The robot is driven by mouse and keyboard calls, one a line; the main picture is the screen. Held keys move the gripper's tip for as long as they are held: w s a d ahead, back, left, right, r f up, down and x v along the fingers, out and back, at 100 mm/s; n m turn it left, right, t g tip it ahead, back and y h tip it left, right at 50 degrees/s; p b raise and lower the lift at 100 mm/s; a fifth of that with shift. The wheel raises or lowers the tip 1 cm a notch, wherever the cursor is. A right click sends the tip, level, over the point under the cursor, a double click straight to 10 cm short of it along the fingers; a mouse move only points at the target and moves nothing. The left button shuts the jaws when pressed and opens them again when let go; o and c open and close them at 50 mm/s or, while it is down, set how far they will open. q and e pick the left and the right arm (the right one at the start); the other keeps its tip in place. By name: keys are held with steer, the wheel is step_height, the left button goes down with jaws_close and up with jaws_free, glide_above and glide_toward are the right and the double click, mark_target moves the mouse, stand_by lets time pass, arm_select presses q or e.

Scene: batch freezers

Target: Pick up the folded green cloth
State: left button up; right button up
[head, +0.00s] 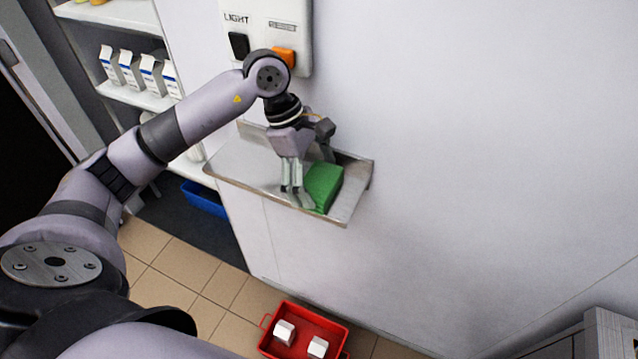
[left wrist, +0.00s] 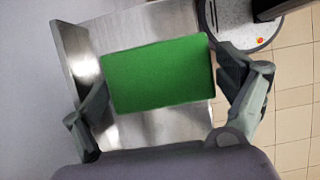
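The folded green cloth (head: 324,186) is a flat green block lying on a small metal wall shelf (head: 245,173), near its right end. It also shows in the left wrist view (left wrist: 158,74), lying on the bare metal. My left gripper (head: 314,180) is pointed down over the shelf at the cloth. In the left wrist view its fingers (left wrist: 168,88) are spread, one on each side of the cloth. The left finger is very close to the cloth's edge; I cannot tell whether it touches. A small gap shows at the right finger. My right gripper is in neither view.
A wall panel with a black switch (head: 239,45) and an orange switch (head: 284,57) is above the shelf. A rack with several white cartons (head: 130,70) stands at left. A red crate (head: 318,325) with two white blocks and a blue bin (head: 204,199) are below.

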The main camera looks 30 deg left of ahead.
mark_target(316, 181)
arm_select(q)
steer(key=c, duration=0.4)
steer(key=shift+c, duration=1.3)
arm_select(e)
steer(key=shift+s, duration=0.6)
arm_select(q)
steer(key=shift+r, duration=0.15)
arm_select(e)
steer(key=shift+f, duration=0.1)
arm_select(q)
step_height(316, 181, up, 20)
steer(key=b, duration=0.2)
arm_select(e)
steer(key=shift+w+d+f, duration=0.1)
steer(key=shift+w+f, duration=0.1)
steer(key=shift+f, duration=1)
arm_select(q)
steer(key=shift+s+f, duration=0.1)
steer(key=shift+f, duration=0.1)
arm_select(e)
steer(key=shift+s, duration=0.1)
